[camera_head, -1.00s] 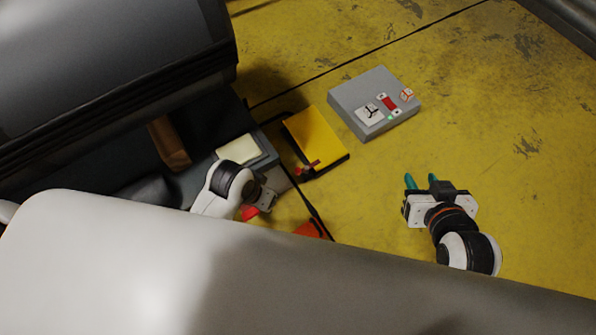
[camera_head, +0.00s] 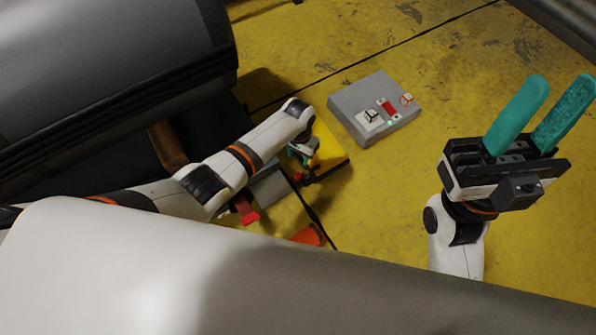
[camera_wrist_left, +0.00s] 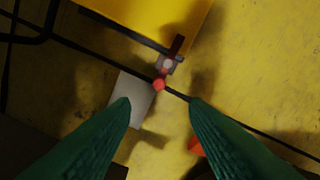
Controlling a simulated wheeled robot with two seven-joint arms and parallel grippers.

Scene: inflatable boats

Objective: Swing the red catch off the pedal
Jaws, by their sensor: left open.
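The yellow pedal (camera_head: 333,154) lies on the floor, partly hidden behind my left arm; in the left wrist view it (camera_wrist_left: 150,15) fills the top middle. The red catch (camera_wrist_left: 160,80) sits at the pedal's near edge, with a dark red bar over the edge, a pale round pivot and a bright red tip. My left gripper (camera_wrist_left: 160,112) is open, its green fingers on either side below the catch and apart from it. In the head view my left gripper (camera_head: 302,158) is above the pedal's near left side. My right gripper (camera_head: 545,115) is open and empty, raised at the right.
A grey control box (camera_head: 375,108) with a red switch and small cubes stands behind the pedal. A grey block (camera_head: 270,188) and an orange-red piece (camera_head: 308,235) lie nearby. A dark inflated tube (camera_head: 110,60) bounds the left. The yellow floor at right is clear.

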